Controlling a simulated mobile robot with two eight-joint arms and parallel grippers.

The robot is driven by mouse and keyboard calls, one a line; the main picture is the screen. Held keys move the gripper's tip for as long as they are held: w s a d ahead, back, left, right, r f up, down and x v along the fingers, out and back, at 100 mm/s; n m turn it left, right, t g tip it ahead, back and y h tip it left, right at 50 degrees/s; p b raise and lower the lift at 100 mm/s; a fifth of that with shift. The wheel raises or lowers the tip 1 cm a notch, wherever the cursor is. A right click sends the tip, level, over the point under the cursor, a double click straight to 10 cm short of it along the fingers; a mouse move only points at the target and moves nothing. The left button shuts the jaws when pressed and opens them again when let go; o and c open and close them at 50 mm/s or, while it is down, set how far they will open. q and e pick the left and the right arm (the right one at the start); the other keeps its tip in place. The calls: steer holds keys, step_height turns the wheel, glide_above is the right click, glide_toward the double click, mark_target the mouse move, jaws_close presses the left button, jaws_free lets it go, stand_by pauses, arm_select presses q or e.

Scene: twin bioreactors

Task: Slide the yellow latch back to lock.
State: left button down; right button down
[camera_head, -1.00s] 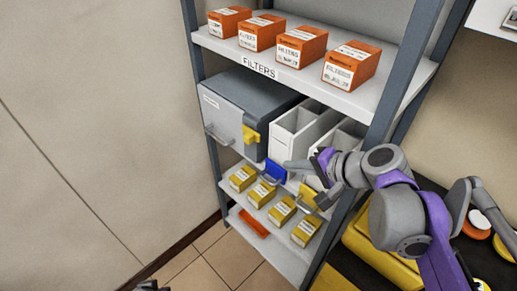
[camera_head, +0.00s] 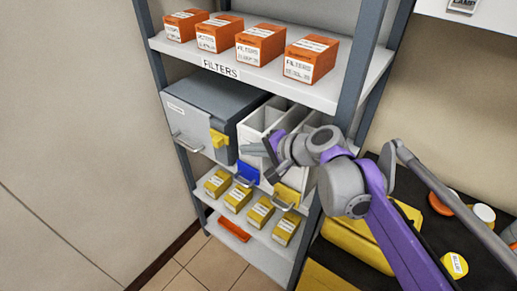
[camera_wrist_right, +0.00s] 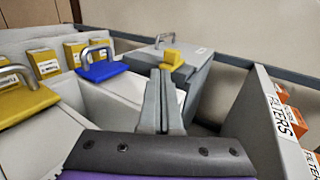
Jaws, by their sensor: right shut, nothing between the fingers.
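The yellow latch (camera_head: 219,139) is on the front right edge of the grey cabinet box (camera_head: 190,125) on the middle shelf. It also shows in the right wrist view (camera_wrist_right: 172,57), just beyond the fingertips. My right gripper (camera_head: 258,149) is shut and empty. It is just right of the latch, above the drawer with the blue front. In the right wrist view its closed fingers (camera_wrist_right: 160,75) point toward the latch. I cannot tell whether they touch it. My left gripper is not in view.
White open drawers with a blue handle plate (camera_head: 247,174) and a yellow handle plate (camera_head: 286,195) are right of the box. The labelled shelf (camera_head: 290,87) with orange filter boxes is above. Yellow boxes (camera_head: 237,198) are below. A shelf post (camera_head: 352,75) is near my right arm.

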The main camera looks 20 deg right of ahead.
mark_target(217, 139)
steer(key=x, duration=0.4)
steer(key=r+x, duration=0.1)
steer(key=x, duration=0.1)
steer(key=shift+w+a, duration=0.2)
steer(key=shift+w, duration=0.1)
steer(key=shift+w+a, duration=0.4)
steer(key=shift+w, duration=0.2)
steer(key=w+a, duration=0.2)
steer(key=w, duration=0.1)
steer(key=shift+w+a+r, duration=0.1)
steer(key=shift+w, duration=0.05)
